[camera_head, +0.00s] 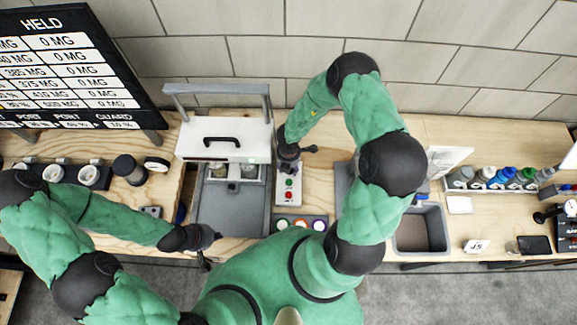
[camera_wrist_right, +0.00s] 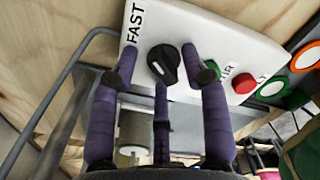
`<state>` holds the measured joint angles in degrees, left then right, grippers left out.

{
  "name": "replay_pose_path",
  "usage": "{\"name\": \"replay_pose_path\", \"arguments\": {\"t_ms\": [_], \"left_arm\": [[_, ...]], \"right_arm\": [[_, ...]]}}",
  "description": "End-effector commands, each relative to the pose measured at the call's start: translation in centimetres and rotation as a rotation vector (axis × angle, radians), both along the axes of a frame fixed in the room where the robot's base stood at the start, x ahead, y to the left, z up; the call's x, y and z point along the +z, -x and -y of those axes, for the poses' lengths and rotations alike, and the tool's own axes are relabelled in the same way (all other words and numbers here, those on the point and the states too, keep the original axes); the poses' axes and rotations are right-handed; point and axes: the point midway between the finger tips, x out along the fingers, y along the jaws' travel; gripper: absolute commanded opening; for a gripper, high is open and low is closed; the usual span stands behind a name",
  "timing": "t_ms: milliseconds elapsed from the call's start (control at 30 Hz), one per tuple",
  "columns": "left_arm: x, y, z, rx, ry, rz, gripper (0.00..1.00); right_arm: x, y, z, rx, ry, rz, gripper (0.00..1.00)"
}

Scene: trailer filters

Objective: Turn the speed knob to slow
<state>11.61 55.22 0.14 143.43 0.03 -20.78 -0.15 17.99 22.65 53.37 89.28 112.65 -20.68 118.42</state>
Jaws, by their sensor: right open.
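The black speed knob (camera_wrist_right: 163,64) sits on a white control box (camera_wrist_right: 205,40) in the right wrist view, below the printed word FAST. A word for slow is not visible. The knob's ridge runs at a slant; I cannot tell which end is the pointer. My right gripper (camera_wrist_right: 163,75) is open, its purple fingers spread around the knob with one finger just below it; contact is unclear. In the head view the right gripper (camera_head: 293,155) covers the box's upper part, hiding the knob. My left gripper (camera_head: 206,247) is empty at the bench's front edge, its finger opening unclear.
A red button (camera_wrist_right: 244,83) and a partly covered green one (camera_wrist_right: 208,74) sit beside the knob. Coloured ring buttons (camera_head: 300,223) lie in front of the box. A lidded machine (camera_head: 225,140) stands to its left, a grey bin (camera_head: 420,228) to its right.

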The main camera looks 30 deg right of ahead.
Motion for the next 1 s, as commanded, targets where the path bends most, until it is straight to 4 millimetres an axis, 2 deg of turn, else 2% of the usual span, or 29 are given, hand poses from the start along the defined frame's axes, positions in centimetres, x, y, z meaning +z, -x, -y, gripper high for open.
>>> {"name": "replay_pose_path", "arguments": {"t_ms": [67, 200, 233, 667, 1000], "left_arm": [[0.0, 0.0, 0.0, 0.000, 0.000, 0.000, 0.00], [0.0, 0.0, 0.0, 0.000, 0.000, 0.000, 0.00], [0.0, 0.0, 0.0, 0.000, 0.000, 0.000, 0.00], [0.4, 0.0, 0.0, 0.000, 0.000, 0.000, 0.00], [1.9, 0.0, 0.0, 0.000, 0.000, 0.000, 0.00]], "right_arm": [[0.0, 0.0, 0.0, 0.000, 0.000, 0.000, 0.44], [0.0, 0.0, 0.0, 0.000, 0.000, 0.000, 0.04], [0.0, 0.0, 0.0, 0.000, 0.000, 0.000, 0.00], [0.1, 0.0, 0.0, 0.051, 0.000, -0.001, 0.00], [0.2, 0.1, -0.1, 0.289, -0.001, -0.001, 0.00]]}}
